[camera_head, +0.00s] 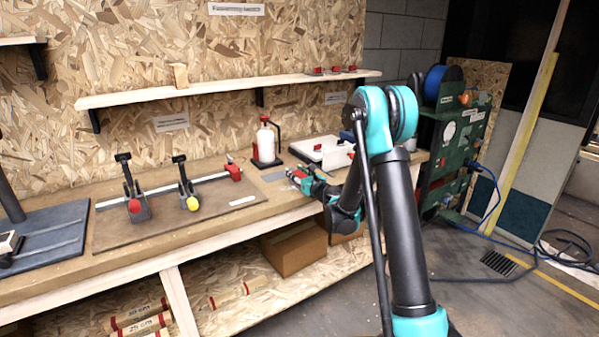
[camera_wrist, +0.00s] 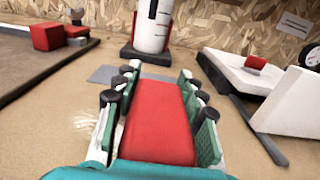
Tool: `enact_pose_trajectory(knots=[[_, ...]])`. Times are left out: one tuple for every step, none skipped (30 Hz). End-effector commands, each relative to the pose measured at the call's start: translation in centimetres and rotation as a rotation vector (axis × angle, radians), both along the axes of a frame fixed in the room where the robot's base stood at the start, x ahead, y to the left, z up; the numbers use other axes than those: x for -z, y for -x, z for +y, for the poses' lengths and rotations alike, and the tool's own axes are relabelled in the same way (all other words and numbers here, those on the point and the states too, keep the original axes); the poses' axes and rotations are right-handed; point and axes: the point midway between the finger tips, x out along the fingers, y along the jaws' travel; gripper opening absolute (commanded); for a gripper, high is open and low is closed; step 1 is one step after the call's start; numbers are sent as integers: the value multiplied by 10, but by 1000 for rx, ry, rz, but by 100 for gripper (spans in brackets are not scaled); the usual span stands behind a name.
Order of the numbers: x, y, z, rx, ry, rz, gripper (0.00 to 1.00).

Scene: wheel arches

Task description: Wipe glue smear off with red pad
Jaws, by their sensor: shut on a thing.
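My gripper (camera_wrist: 160,110) is shut on the red pad (camera_wrist: 157,125), which fills the space between its fingers in the wrist view. In the head view my gripper (camera_head: 303,179) is low over the workbench (camera_head: 150,235), near its front edge. A pale, shiny patch that looks like the glue smear (camera_wrist: 117,137) shows on the bench beside the left finger in the wrist view. The rest of it is hidden by the gripper. I cannot tell whether the pad touches the bench.
A white bottle in a dark stand (camera_head: 265,145) is just behind the gripper. A white board device (camera_head: 322,150) stands to the right. A clamp bar with a red end block (camera_head: 234,172) lies to the left. A flat grey plate (camera_wrist: 104,74) lies ahead.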

Motion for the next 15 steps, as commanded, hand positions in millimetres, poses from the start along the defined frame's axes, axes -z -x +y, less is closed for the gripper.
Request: enact_pose_trajectory(knots=[[1,3,6,-10,1,1,11],[1,4,6,-10,1,1,11],[1,5,8,-11,1,1,11],[1,6,10,-11,1,1,11],[1,7,11,-12,1,1,11],[1,9,13,-12,1,1,11],[1,10,15,-12,1,1,11],[1,12,18,-12,0,1,11],[1,14,21,-13,0,1,11],[1,15,23,-14,0,1,11],[1,16,25,-14,0,1,11],[1,18,27,-13,0,1,11],[0,19,29,-12,0,1,11],[0,21,31,-12,0,1,11],[0,22,34,-12,0,1,11]])
